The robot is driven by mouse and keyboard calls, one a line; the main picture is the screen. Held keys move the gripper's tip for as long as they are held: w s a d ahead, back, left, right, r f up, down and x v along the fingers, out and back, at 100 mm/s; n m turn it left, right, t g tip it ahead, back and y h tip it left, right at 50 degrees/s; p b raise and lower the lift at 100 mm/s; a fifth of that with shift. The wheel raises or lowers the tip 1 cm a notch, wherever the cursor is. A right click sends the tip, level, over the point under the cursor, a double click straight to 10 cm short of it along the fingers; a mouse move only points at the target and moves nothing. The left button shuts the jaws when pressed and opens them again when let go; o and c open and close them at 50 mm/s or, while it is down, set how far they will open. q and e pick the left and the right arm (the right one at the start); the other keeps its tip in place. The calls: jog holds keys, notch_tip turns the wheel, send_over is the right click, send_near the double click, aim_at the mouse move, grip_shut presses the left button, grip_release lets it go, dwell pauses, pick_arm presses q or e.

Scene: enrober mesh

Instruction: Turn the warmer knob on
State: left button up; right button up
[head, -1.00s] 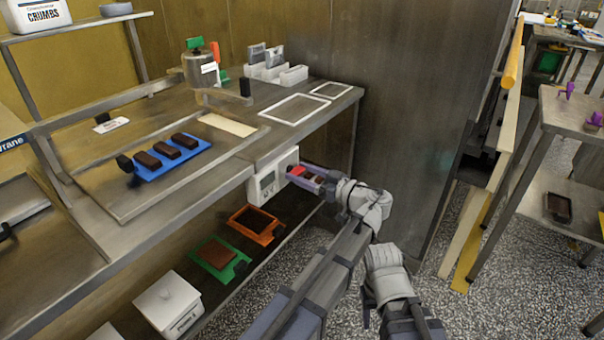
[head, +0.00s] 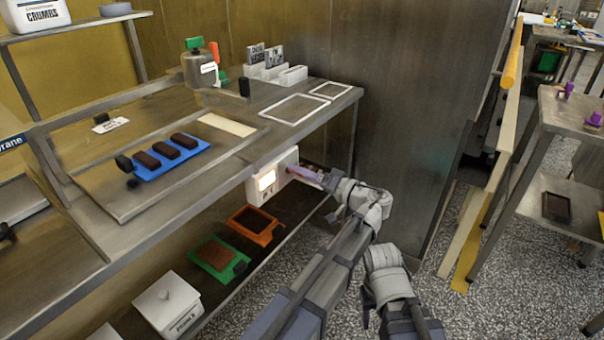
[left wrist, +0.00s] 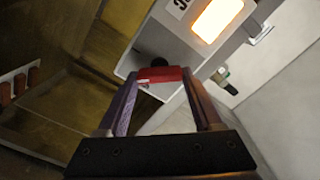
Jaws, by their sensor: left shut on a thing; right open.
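The warmer's white control box (head: 272,178) is under the front edge of the bench's right end. Its window (head: 267,180) glows warm orange, and the glow also shows in the left wrist view (left wrist: 217,17). My left gripper (head: 300,172) is at the right side of the box. In the left wrist view its purple fingers (left wrist: 160,80) are shut on the red knob (left wrist: 160,74), with a dark round part just behind it. My right gripper (head: 368,312) is low in the head view, away from the warmer; little of its fingers shows.
A blue tray (head: 190,163) with dark bars lies on the bench. An orange tray (head: 272,233) and a green tray (head: 238,268) lie on the shelf below. A white lidded bin (head: 167,303) is at front left. A dark metal panel (head: 400,120) stands right of the bench.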

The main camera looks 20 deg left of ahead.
pick_arm(q)
jog(key=shift+f+m, duration=0.15)
jog(key=shift+m, duration=3.75)
pick_arm(e)
jog(key=shift+f, duration=0.15)
pick_arm(q)
jog(key=shift+m, duration=0.3)
jog(key=o, duration=1.4)
jog(key=shift+c, duration=0.2)
